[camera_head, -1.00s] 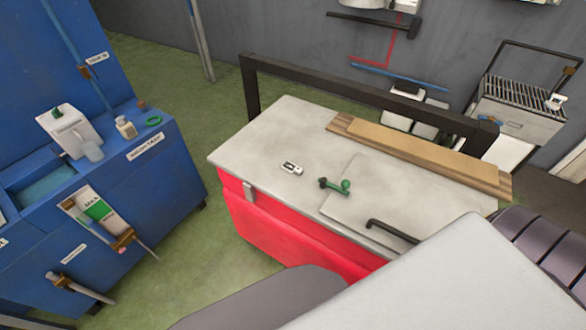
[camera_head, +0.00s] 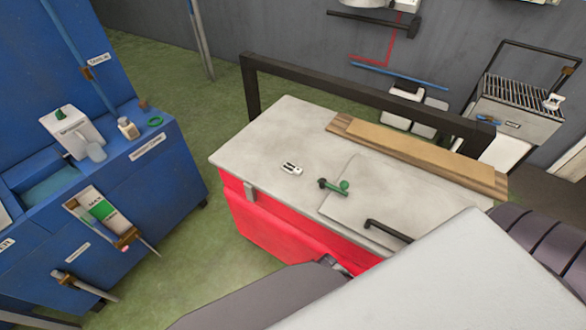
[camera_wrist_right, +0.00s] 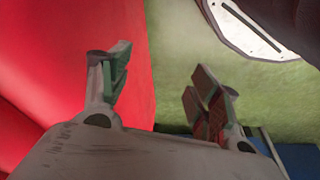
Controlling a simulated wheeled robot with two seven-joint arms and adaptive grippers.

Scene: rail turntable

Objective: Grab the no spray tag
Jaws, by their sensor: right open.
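A small white tag-like item with dark marks (camera_head: 291,168) lies flat on the pale top of the red chest (camera_head: 262,135); its print is too small to read. A green-handled fitting (camera_head: 333,186) lies just right of it. My right gripper (camera_wrist_right: 160,82) is open and empty in the right wrist view, with its fingers apart over the red side and the green floor. In the head view only a small part of it (camera_head: 333,262) shows, by the chest's front edge, below the tag. The tag does not show in the wrist view. My left gripper is not in view.
A black bar frame (camera_head: 340,88) and a wooden plank (camera_head: 415,152) run along the chest's back. A black handle (camera_head: 388,230) stands up on its lid. A blue cabinet (camera_head: 150,185) with bottles stands left, across green floor.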

